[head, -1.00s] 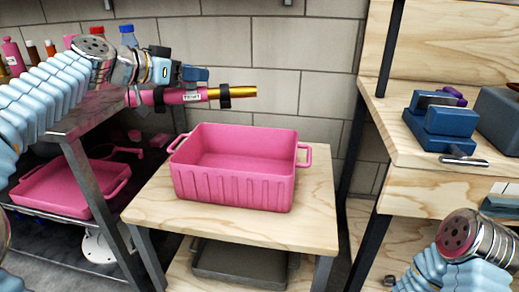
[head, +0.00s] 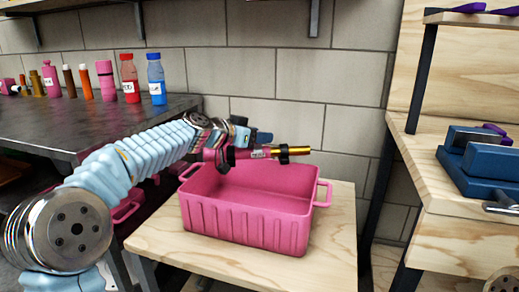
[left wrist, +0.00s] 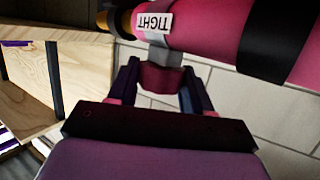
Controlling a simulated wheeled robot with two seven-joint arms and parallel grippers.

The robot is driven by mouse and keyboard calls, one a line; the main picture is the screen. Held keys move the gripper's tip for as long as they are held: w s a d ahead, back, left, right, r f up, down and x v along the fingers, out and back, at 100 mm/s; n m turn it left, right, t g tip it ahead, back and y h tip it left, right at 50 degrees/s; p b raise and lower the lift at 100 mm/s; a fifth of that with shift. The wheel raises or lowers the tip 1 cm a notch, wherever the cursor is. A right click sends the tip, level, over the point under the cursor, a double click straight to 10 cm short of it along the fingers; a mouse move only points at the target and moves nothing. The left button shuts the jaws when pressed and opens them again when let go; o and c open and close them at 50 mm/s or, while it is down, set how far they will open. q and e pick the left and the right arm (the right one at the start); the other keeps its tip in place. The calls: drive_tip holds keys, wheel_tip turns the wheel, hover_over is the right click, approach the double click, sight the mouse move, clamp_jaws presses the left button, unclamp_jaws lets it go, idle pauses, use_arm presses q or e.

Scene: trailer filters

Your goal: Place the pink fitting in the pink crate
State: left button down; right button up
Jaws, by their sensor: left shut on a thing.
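The pink fitting (head: 259,154) is a pink tube with black bands, a white label and a gold end pointing right. My left gripper (head: 243,143) is shut on it and holds it roughly level above the pink crate. In the left wrist view, the fitting (left wrist: 215,28) crosses the top with its "TIGHT" label showing, and the gripper's fingers (left wrist: 160,82) are closed around a pink part below it. The pink crate (head: 245,218) stands on a wooden table, open at the top, its visible inside empty. My right gripper is out of view.
Several bottles, including red (head: 130,80) and blue (head: 156,80) ones, stand on a dark bench (head: 90,125) at the left. A wooden shelf unit (head: 465,235) with blue objects (head: 480,160) stands right of the crate. The block wall is behind.

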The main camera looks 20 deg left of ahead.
sight(258, 146)
use_arm(q)
drive_tip(key=f, duration=0.2)
drive_tip(key=f+b, duration=0.1)
drive_tip(key=shift+w+d, duration=0.25)
drive_tip(key=shift+f, duration=0.4)
drive_tip(key=shift+f, duration=0.1)
drive_tip(key=shift+f+b, duration=0.15)
drive_tip(key=shift+b, duration=0.25)
drive_tip(key=shift+c, duration=2.4)
unclamp_jaws()
drive_tip(key=shift+r, duration=0.2)
drive_tip(key=shift+s+a+r, duration=0.1)
drive_tip(key=shift+s+a, duration=0.05)
drive_tip(key=shift+s, duration=0.05)
drive_tip(key=b+v, duration=0.1)
drive_tip(key=v, duration=1)
drive_tip(key=shift+s+a, duration=0.2)
drive_tip(key=shift+s, duration=0.05)
